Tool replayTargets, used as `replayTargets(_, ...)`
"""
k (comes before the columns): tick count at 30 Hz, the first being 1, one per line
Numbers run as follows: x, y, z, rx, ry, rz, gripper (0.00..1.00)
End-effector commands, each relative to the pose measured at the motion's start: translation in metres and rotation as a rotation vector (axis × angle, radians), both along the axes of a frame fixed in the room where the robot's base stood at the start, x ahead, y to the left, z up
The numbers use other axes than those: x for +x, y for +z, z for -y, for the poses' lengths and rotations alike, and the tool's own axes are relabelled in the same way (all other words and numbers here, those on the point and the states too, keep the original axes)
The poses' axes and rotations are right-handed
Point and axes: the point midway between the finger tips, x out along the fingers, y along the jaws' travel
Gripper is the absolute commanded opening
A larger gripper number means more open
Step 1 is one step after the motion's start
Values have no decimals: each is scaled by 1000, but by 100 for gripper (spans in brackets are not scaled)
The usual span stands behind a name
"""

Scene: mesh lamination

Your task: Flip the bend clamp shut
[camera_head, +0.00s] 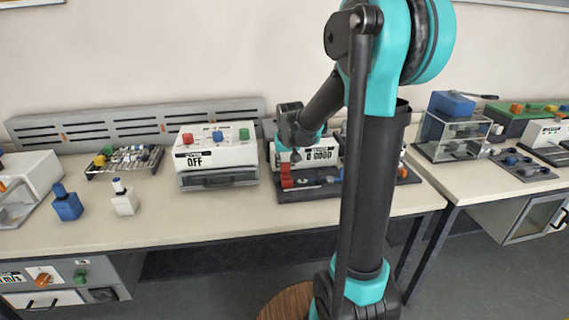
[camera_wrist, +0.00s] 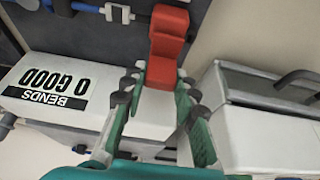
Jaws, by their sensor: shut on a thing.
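The bend clamp shows as a red block-like handle (camera_wrist: 168,42) in the wrist view, its lower end between my fingertips. In the head view its red part (camera_head: 286,178) stands at the left front of the bend station. My gripper (camera_wrist: 163,82) has green-sided fingers closed on the red handle. My wrist hides most of the fingers in the head view. The bend station's white box (camera_wrist: 45,92) reads "BENDS 0 GOOD". Its dark base (camera_head: 300,193) carries the clamp. The clamp's hinge and exact angle are not clear.
A white machine marked "OFF" (camera_head: 215,152) stands close left of the station. A rack of small parts (camera_head: 125,160), a blue bottle (camera_head: 67,205) and a white bottle (camera_head: 123,200) are further left. A clear box with a blue top (camera_head: 453,130) stands on the right table.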

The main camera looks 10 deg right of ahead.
Motion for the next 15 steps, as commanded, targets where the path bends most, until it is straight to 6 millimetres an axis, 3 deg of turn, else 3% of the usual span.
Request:
replayTargets(1, -4, -1, 0, 0, 0, -9, 0)
replayTargets(2, -4, -1, 0, 0, 0, -9, 31)
replayTargets(6, -4, -1, 0, 0, 1, -7, 48)
replayTargets(15, -3, -1, 0, 0, 1, -6, 50)
